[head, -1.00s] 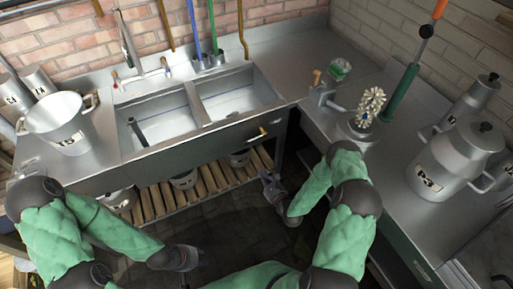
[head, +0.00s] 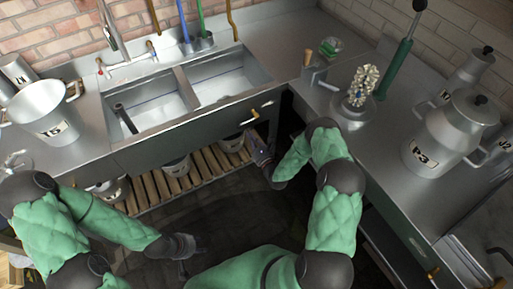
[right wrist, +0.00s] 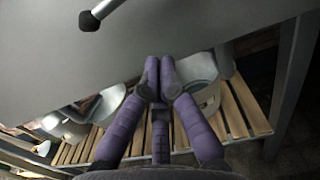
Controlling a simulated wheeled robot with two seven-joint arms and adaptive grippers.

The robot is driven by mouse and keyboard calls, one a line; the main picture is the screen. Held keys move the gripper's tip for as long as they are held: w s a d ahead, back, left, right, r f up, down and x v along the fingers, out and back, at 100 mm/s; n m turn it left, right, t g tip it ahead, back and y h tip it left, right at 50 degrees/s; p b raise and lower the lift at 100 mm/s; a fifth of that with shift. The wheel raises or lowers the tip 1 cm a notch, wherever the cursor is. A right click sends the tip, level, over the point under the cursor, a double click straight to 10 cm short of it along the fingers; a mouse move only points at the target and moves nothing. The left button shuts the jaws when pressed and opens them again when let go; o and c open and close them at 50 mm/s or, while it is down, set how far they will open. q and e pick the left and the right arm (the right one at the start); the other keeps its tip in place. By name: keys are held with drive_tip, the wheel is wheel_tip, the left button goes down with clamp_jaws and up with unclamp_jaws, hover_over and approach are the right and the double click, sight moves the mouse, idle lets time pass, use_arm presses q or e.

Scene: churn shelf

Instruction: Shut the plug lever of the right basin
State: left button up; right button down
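The right basin (head: 222,80) is the right half of the steel double sink. In the right wrist view a lever with a black knob (right wrist: 90,21) sticks out at upper left. My right gripper (head: 260,148) is in front of the panel, a little below the lever and apart from it. In the right wrist view its purple fingers (right wrist: 154,75) meet at the tips with nothing between them. My left gripper (head: 186,246) is low over the floor, away from the sink; its fingers are unclear.
A slatted wooden shelf (head: 195,182) with buckets is under the sink. A steel pot (head: 47,115) stands left of the sink. The floor before the sink is clear.

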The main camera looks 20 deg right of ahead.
use_arm(q)
drive_tip(key=shift+f, duration=0.2)
use_arm(e)
drive_tip(key=shift+w+a+r, duration=0.15)
drive_tip(key=shift+w+r, duration=0.05)
drive_tip(key=shift+r, duration=0.8)
drive_tip(key=shift+w+a+r, duration=0.1)
drive_tip(key=shift+w+r, duration=0.05)
drive_tip(key=shift+r, duration=0.85)
use_arm(q)
drive_tip(key=shift+r+p, duration=0.3)
drive_tip(key=shift+r, duration=0.05)
use_arm(e)
drive_tip(key=shift+w+a+r, duration=0.1)
drive_tip(key=shift+a+r, duration=0.1)
drive_tip(key=shift+r, duration=0.6)
use_arm(q)
drive_tip(key=shift+f, duration=0.1)
use_arm(e)
drive_tip(key=shift+f, duration=0.1)
use_arm(q)
drive_tip(key=shift+s+d+f+b, duration=0.3)
drive_tip(key=shift+s+d+b, duration=0.1)
drive_tip(key=shift+s+d, duration=0.2)
use_arm(e)
drive_tip(key=s+f, duration=0.4)
drive_tip(key=s, duration=0.7)
drive_tip(key=shift+d+f, duration=0.2)
drive_tip(key=shift+d, duration=0.2)
